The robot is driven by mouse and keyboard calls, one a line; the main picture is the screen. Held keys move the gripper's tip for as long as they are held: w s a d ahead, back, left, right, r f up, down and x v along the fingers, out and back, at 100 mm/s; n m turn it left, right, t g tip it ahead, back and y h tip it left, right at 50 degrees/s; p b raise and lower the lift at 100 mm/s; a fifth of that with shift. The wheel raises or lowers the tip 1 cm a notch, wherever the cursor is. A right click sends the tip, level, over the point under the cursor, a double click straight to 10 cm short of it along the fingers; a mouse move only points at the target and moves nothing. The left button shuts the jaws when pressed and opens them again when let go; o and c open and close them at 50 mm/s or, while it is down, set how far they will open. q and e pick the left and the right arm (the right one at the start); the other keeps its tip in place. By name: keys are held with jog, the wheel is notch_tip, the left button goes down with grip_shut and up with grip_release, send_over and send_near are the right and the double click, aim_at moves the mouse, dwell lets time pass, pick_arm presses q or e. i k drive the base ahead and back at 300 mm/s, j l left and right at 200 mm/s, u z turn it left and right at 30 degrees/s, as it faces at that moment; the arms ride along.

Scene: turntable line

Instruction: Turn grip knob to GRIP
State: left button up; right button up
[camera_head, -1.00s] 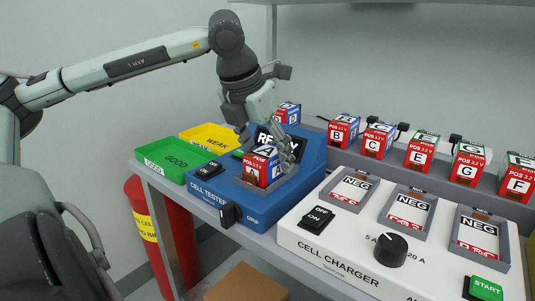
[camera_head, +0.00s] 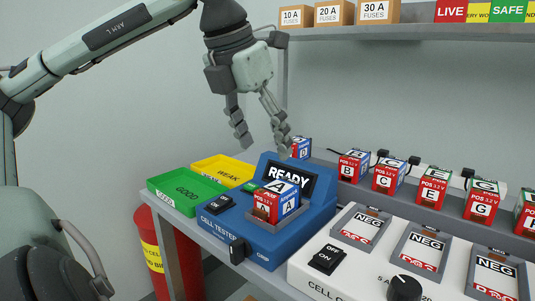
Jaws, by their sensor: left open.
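My left gripper (camera_head: 262,143) is open and empty, pointing down in the air above and behind the blue cell tester (camera_head: 283,238). Cell A (camera_head: 276,202), a red, white and blue block, sits in the tester's slot, clear of the fingers. The tester's screen (camera_head: 285,177) reads READY. A black round knob (camera_head: 404,289) stands on the white cell charger (camera_head: 375,262), cut by the bottom edge of the view. The tester also has a black front piece (camera_head: 238,251) and a black switch (camera_head: 220,204). My right gripper is not in view.
A green GOOD tray (camera_head: 163,195) and a yellow WEAK tray (camera_head: 206,168) lie left of the tester. Several cells line the back rack, including cell B (camera_head: 353,166). A shelf (camera_head: 400,33) with fuse boxes (camera_head: 378,12) hangs above. Air between is clear.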

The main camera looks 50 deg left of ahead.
aim_at(240, 249)
jog(key=k, duration=1.5)
